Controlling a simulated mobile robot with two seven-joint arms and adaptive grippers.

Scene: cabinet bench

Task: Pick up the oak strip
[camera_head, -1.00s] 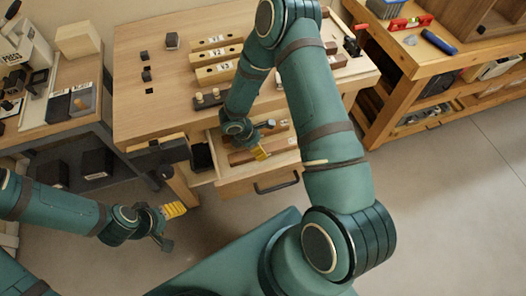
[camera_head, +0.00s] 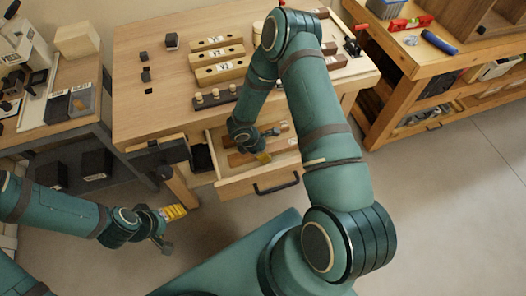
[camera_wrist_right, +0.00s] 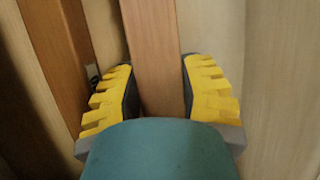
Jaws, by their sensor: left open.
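Wooden strips lie in the open drawer (camera_head: 235,188). A medium-brown strip (camera_wrist_right: 153,45) runs between the two yellow-padded fingers of my right gripper (camera_wrist_right: 160,92) in the wrist view. The fingers straddle it, one on each side, and look open. I cannot tell for sure that this strip is oak. A redder strip (camera_wrist_right: 62,40) lies to its left. In the head view my right gripper (camera_head: 267,144) is down in the drawer over the strips (camera_head: 240,159) and partly hides them. My left gripper (camera_head: 170,228) is open and empty, low beside the bench.
The drawer has a dark handle (camera_head: 276,184) at its front. On the bench top (camera_head: 150,110) stand numbered wooden blocks (camera_head: 218,56), a dark rack with pegs (camera_head: 215,99) and small black blocks. A side bench (camera_head: 480,60) is at right. Floor is free in front.

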